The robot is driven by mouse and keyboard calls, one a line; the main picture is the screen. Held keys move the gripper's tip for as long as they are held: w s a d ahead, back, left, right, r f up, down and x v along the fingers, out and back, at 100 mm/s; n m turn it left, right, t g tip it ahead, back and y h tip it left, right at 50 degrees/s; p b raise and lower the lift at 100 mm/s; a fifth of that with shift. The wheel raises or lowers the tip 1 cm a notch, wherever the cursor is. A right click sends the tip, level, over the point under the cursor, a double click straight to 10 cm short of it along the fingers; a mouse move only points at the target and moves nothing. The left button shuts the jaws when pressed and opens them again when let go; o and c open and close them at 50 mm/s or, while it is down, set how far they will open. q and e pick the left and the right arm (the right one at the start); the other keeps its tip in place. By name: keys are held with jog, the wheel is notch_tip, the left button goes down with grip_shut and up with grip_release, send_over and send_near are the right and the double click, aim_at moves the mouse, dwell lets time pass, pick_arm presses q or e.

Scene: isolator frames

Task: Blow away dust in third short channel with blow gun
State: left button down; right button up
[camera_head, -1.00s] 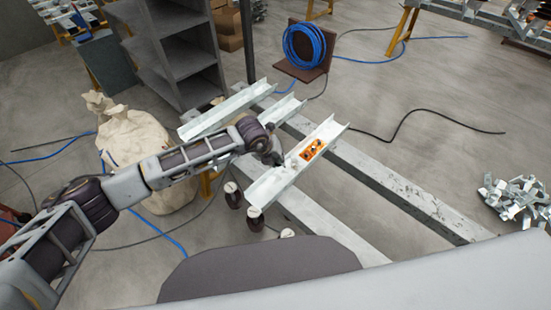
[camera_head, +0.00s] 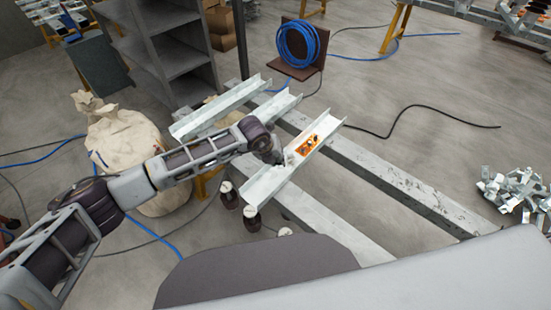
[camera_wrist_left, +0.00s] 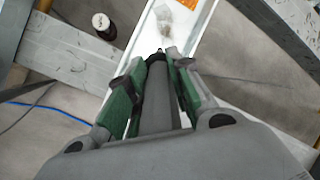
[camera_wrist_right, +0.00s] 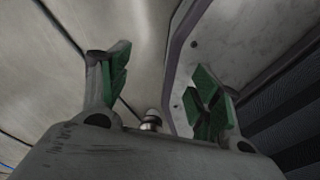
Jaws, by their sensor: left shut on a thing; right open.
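Three pale metal short channels lie across two long beams. They are the left channel (camera_head: 222,108), the middle channel (camera_head: 272,108) and the right channel (camera_head: 268,183), nearest me. My left gripper (camera_head: 277,157) is at the left side of the right channel. In the left wrist view the left gripper (camera_wrist_left: 155,75) is shut on the dark cylindrical blow gun (camera_wrist_left: 158,105), whose tip points along a channel (camera_wrist_left: 192,40). A faint brownish dust patch (camera_wrist_left: 166,27) lies in it beyond the tip. My right gripper (camera_wrist_right: 160,70) is open and empty in the right wrist view.
The long beams (camera_head: 385,180) run below the channels. A blue hose reel (camera_head: 298,45), a pale sack (camera_head: 130,150), grey shelves (camera_head: 175,60) and a bracket pile (camera_head: 515,192) stand around.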

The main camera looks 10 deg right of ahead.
pick_arm(q)
jog(key=shift+w+d+f+b, duration=0.1)
jog(key=shift+d+f+b, duration=0.05)
jog(key=shift+f+b, duration=0.2)
pick_arm(e)
jog(key=shift+w+d+f, duration=0.15)
jog(key=shift+w+f, duration=0.3)
jog(key=shift+w, duration=0.15)
jog(key=shift+s, duration=0.15)
pick_arm(q)
jog(key=shift+f, duration=0.1)
pick_arm(e)
jog(key=shift+s+d+f, duration=0.1)
jog(key=shift+s+d, duration=0.05)
jog(key=shift+s, duration=0.55)
pick_arm(q)
jog(key=shift+f+b, duration=0.35)
pick_arm(e)
jog(key=shift+w+f, duration=0.25)
jog(key=shift+w, duration=0.75)
jog(key=shift+s, duration=0.15)
